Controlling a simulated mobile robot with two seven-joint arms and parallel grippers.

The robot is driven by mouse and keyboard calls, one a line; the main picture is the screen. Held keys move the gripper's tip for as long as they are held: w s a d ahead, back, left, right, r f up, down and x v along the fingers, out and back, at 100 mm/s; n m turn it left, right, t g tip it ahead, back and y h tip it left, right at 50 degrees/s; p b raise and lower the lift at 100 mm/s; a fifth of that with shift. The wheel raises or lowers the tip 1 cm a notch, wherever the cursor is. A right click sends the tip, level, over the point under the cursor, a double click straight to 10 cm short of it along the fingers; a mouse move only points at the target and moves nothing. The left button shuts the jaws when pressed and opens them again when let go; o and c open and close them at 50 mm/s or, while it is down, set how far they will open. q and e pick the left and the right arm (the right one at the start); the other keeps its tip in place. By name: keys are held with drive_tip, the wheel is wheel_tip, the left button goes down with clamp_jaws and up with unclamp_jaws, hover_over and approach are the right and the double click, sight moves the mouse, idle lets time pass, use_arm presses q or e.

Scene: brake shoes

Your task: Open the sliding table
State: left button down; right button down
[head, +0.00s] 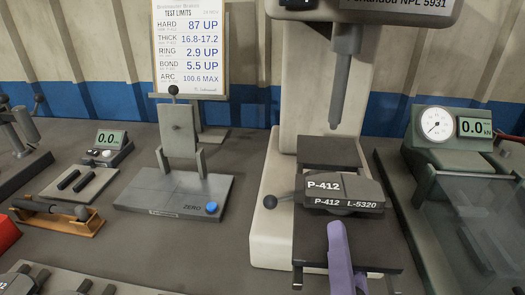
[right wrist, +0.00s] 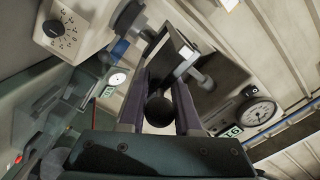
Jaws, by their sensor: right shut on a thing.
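The sliding table (head: 312,240) is a dark plate on the pale press stand (head: 268,232), below its vertical spindle (head: 343,95). A dark block labelled P-412 (head: 340,188) sits on it. My right gripper (head: 338,240) shows as a purple finger over the table's front part. In the right wrist view its two purple fingers are shut on a black ball knob (right wrist: 158,112). That knob is hidden in the head view. My left gripper is not in view.
A gauge station (head: 440,125) with a clear guard (head: 475,225) stands close on the right. A grey fixture (head: 185,190) stands left, with bare bench (head: 215,250) in front.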

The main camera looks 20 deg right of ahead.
drive_tip(key=shift+v, duration=1.95)
drive_tip(key=c, duration=0.7)
unclamp_jaws()
drive_tip(key=shift+o, duration=0.2)
drive_tip(key=shift+s+a+f, duration=0.1)
drive_tip(key=shift+s+a, duration=0.05)
drive_tip(key=shift+s, duration=0.1)
drive_tip(key=b+v, duration=0.2)
drive_tip(key=v, duration=0.7)
drive_tip(key=shift+s, duration=0.2)
